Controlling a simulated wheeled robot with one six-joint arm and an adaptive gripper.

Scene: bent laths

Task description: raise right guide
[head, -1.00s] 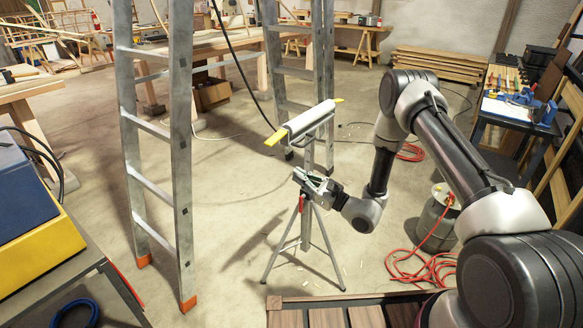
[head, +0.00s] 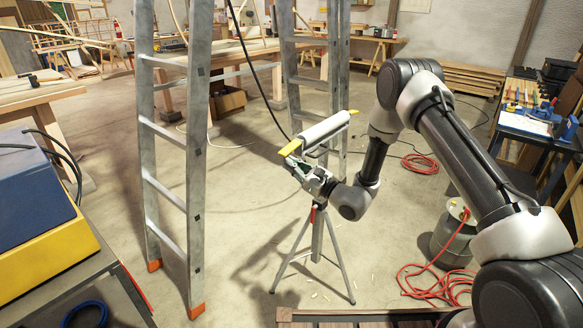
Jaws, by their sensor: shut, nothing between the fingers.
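A roller stand with a long white roller (head: 325,130) stands on a grey tripod in the middle of the floor. A yellow guide (head: 290,148) sticks out at the roller's near left end. Another yellow guide (head: 353,112) shows at its far right end. Both look to lie low, in line with the roller. My gripper (head: 291,161) is shut and empty, with its fingertips just below the near left guide. I cannot tell whether they touch it. My gripper hides part of the stand's head. A red knob (head: 313,214) sits on the post below it.
A grey stepladder (head: 172,150) stands close on the left, its other legs behind the stand. A metal drum (head: 452,236) and a red hose (head: 437,285) lie to the right. A blue and yellow box (head: 40,225) is at the near left.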

